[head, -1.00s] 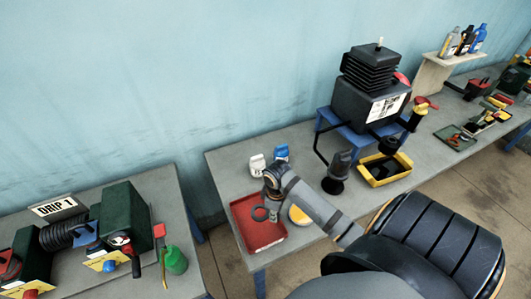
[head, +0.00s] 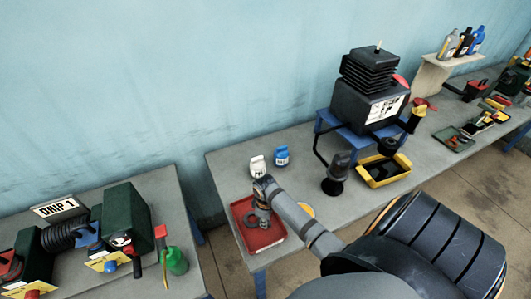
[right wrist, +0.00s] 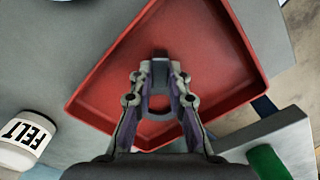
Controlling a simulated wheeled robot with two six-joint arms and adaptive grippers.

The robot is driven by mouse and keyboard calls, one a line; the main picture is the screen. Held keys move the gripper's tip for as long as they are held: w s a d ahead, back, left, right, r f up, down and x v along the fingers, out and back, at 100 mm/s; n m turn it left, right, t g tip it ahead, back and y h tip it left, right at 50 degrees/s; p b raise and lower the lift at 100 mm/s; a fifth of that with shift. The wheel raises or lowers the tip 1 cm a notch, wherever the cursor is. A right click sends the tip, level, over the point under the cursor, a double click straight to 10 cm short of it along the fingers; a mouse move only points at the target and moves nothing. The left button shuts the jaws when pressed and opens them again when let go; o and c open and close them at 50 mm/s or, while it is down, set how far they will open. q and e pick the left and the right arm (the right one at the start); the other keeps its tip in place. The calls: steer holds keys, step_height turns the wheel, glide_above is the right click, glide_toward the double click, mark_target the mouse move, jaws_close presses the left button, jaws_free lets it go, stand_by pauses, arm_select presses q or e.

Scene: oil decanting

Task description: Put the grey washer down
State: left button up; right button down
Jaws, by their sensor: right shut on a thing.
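The grey washer (right wrist: 158,112) is a dark ring between the fingers of my right gripper (right wrist: 158,76) in the right wrist view. My right gripper is shut on it, over the red tray (right wrist: 97,96). In the head view my right gripper (head: 262,219) points down over the red tray (head: 266,246), and the washer is hard to make out against the fingers. I cannot tell whether the washer touches the tray floor. My left gripper is not in view.
A white bottle (head: 258,166) and a blue bottle (head: 281,155) stand behind the tray. A yellow dish (head: 306,211) is partly hidden by my arm. A black funnel-like stand (head: 334,180) and a yellow-rimmed tray (head: 379,178) stand to the right.

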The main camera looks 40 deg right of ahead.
steer(key=c, duration=1.3)
jaws_free()
step_height(320, 180, up, 12)
steer(key=shift+b, duration=0.45)
steer(key=shift+s, duration=0.1)
